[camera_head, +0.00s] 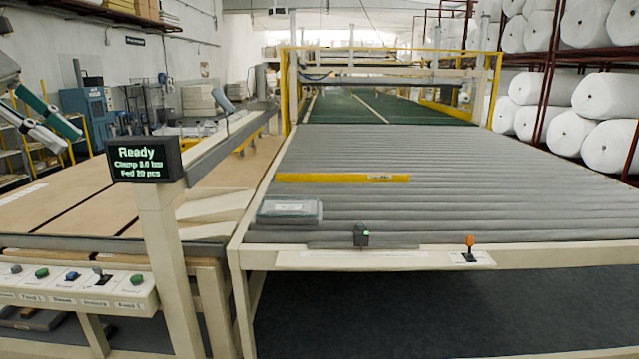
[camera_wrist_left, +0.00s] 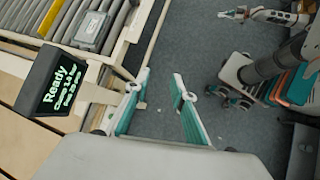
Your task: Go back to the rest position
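My left gripper (camera_head: 71,141) shows at the left edge of the head view, raised above the wooden-topped table. In the left wrist view its two teal-padded fingers (camera_wrist_left: 162,73) stand apart with nothing between them, with grey floor behind. My right gripper (camera_wrist_left: 231,14) appears small at the top of the left wrist view, over the floor; whether its fingers are apart is too small to tell. It is not in the head view.
A post with a "Ready" display (camera_head: 143,160) stands at the table corner, above a button panel (camera_head: 75,284). A roller conveyor (camera_head: 440,200) carries a yellow bar (camera_head: 342,178) and a grey packet (camera_head: 290,211). White rolls (camera_head: 607,147) fill racks at right.

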